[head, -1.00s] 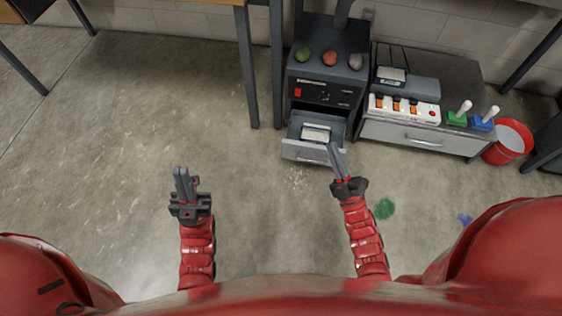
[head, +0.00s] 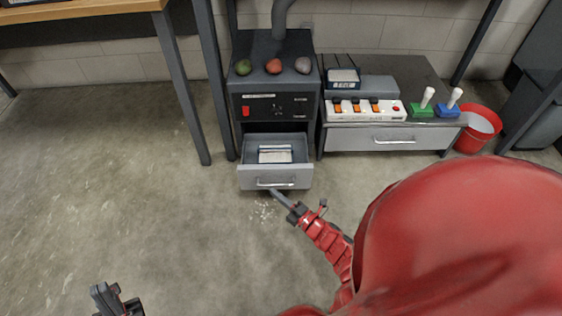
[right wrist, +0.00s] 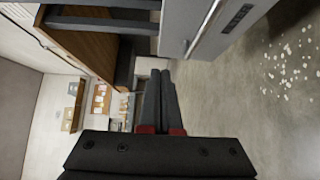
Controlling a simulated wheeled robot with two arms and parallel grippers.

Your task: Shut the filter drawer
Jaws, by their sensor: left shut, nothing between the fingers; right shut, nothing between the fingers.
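The filter drawer (head: 248,177) is a grey drawer pulled out low in a dark cabinet. A pale, flat filter-like block (head: 275,154) lies inside it. Its front has a bar handle (head: 276,184). My right gripper (head: 275,194) is shut and empty, its tips close to the lower edge of the drawer front, below the handle. I cannot tell whether they touch it. In the right wrist view the shut fingers (right wrist: 160,76) point toward a grey front with a handle (right wrist: 190,42). My left gripper (head: 104,290) is shut and empty over the floor at lower left.
The dark cabinet (head: 270,80) carries three coloured knobs or balls on top and a red switch. To its right is a low unit with a closed drawer (head: 380,139), a switch panel (head: 365,110) and a red bucket (head: 480,128). A table leg (head: 182,95) stands left.

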